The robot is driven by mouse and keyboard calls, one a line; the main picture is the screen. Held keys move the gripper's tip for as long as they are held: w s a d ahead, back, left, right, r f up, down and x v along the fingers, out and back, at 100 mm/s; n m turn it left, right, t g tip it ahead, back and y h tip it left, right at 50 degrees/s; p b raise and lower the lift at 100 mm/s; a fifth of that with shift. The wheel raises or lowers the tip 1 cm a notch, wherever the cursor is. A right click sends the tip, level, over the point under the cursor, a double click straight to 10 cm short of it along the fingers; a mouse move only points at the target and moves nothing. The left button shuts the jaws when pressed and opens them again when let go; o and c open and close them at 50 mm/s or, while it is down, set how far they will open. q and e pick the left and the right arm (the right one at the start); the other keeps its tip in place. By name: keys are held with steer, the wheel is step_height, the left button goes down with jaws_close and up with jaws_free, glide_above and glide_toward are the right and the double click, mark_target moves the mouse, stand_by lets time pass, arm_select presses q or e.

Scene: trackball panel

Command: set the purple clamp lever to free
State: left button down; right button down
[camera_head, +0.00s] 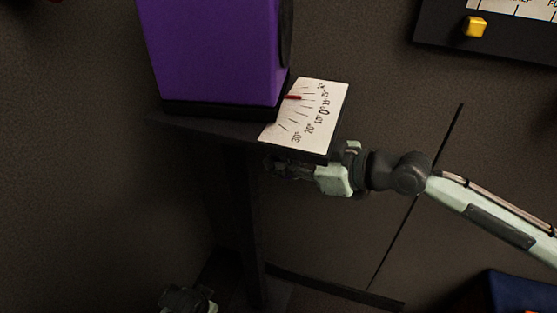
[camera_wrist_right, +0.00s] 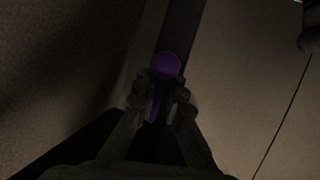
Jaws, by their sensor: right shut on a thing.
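The purple clamp lever (camera_wrist_right: 167,66) shows in the right wrist view, with a rounded purple end and a narrow part running down between the fingers. My right gripper (camera_wrist_right: 161,100) is shut on it there. In the head view my right gripper (camera_head: 272,165) is under the front edge of the dark shelf (camera_head: 215,131), and the lever is hidden. Above the shelf stands a purple housing (camera_head: 215,50). A white scale card (camera_head: 318,122) with angle marks and a red pointer (camera_head: 292,97) lies beside it. Part of my left gripper (camera_head: 188,299) shows at the bottom edge; its fingers are unclear.
A dark post (camera_head: 238,220) runs down below the shelf. A dark panel with a yellow knob (camera_head: 476,27) is at the upper right. A blue object (camera_head: 520,291) is at the lower right corner. The wall right of the post is mostly bare.

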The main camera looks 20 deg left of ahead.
steer(key=shift+a+r, duration=0.15)
steer(key=shift+r, duration=0.35)
steer(key=c, duration=1.7)
jaws_free()
steer(key=shift+s, duration=0.1)
steer(key=shift+o, duration=0.5)
steer(key=shift+f, duration=0.25)
steer(key=shift+d, duration=0.2)
steer(key=v, duration=1.2)
